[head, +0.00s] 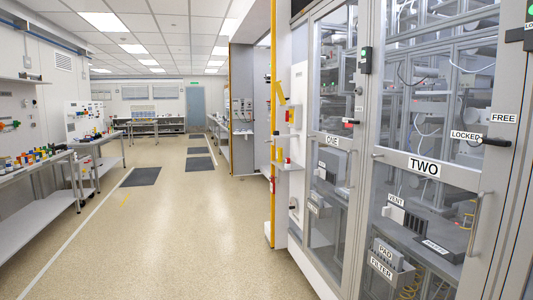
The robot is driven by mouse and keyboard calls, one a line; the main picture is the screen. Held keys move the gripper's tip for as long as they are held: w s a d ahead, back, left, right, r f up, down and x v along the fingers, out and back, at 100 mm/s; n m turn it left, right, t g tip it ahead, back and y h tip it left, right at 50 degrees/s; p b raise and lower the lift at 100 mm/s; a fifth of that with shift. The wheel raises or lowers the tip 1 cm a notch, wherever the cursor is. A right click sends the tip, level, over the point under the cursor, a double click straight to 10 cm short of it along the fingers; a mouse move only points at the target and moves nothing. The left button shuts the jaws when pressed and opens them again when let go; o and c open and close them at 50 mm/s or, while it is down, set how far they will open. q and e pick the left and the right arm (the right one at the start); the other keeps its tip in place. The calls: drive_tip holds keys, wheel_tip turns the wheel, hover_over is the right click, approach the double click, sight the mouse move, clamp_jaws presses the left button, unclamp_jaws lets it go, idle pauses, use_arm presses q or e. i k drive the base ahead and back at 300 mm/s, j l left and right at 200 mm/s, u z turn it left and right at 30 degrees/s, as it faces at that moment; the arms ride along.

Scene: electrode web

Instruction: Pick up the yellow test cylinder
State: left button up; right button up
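I cannot single out the yellow test cylinder for certain. Several small yellow, red, blue and green items (38,155) stand on the left bench, too small to tell their shapes. More small coloured items stand on the bench behind it (95,135). On the right, a small shelf (290,166) by the yellow post bears a small item with red on it, its kind unclear. Neither of my grippers is in view.
Glass-doored cabinets labelled ONE (332,140) and TWO (424,166) fill the right side, their doors apparently shut. A yellow post (272,190) stands at their left edge. The beige floor (180,240) is clear down the aisle, with dark mats (141,177) further off.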

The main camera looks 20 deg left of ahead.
sight(280, 150)
drive_tip(key=i+j+u, duration=0.1)
drive_tip(key=i+j, duration=0.6)
drive_tip(key=i+j+u, duration=0.1)
drive_tip(key=i+j, duration=0.6)
drive_tip(key=i+j+u, duration=0.15)
drive_tip(key=i+j, duration=0.5)
drive_tip(key=i, duration=0.1)
